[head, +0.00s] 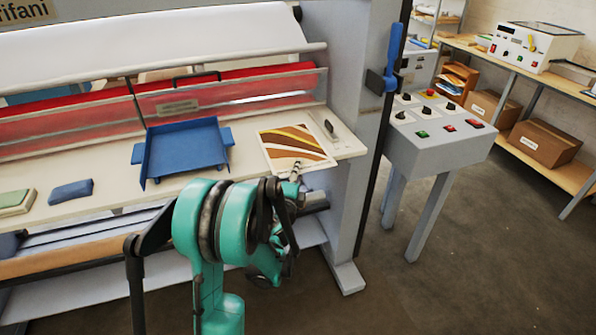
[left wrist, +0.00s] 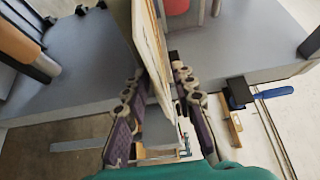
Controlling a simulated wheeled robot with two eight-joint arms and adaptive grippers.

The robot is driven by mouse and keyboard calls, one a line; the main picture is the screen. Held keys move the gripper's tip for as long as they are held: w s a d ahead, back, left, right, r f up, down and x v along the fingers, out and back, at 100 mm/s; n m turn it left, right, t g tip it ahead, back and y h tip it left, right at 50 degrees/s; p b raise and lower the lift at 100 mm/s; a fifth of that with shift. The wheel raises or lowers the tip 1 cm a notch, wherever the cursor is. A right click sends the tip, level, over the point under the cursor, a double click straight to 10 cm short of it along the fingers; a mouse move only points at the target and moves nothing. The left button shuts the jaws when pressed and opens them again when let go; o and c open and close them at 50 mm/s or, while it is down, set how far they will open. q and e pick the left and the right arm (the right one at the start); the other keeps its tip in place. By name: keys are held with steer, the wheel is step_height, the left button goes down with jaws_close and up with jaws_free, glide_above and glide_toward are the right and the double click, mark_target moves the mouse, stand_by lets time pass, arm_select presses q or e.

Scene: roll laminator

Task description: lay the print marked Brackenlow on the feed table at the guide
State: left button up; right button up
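A print (head: 290,143) with brown, yellow and white bands is at the right end of the cream feed table (head: 105,207), near its front edge. I cannot read its marking, nor tell if it lies flat or is held just above the table. My left gripper (head: 296,172) is at the print's front edge. My right gripper is not in view.
A blue tray (head: 182,150) stands left of the print. A blue block (head: 71,190) and a green pad (head: 15,202) lie further left. A dark-handled item (head: 331,129) lies right of the print. The control console (head: 440,145) stands to the right.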

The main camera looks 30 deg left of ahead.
arm_select(q)
steer(key=shift+r, duration=0.25)
steer(key=s+d+r+n+g+y+b, duration=0.1)
steer(key=s+d+n, duration=0.15)
steer(key=s, duration=0.35)
steer(key=s+d+r+n+g, duration=0.1)
steer(key=s+d+n, duration=0.1)
steer(key=s+n, duration=0.35)
steer(key=s+d+f+n+g+h, duration=0.3)
steer(key=s+d+g, duration=0.1)
steer(key=s+d, duration=0.4)
steer(key=s+d+f+n+g+h, duration=0.3)
steer(key=s+d+f+g, duration=0.1)
steer(key=s+d, duration=0.5)
steer(key=shift+s+h, duration=0.2)
steer(key=shift+h, duration=0.1)
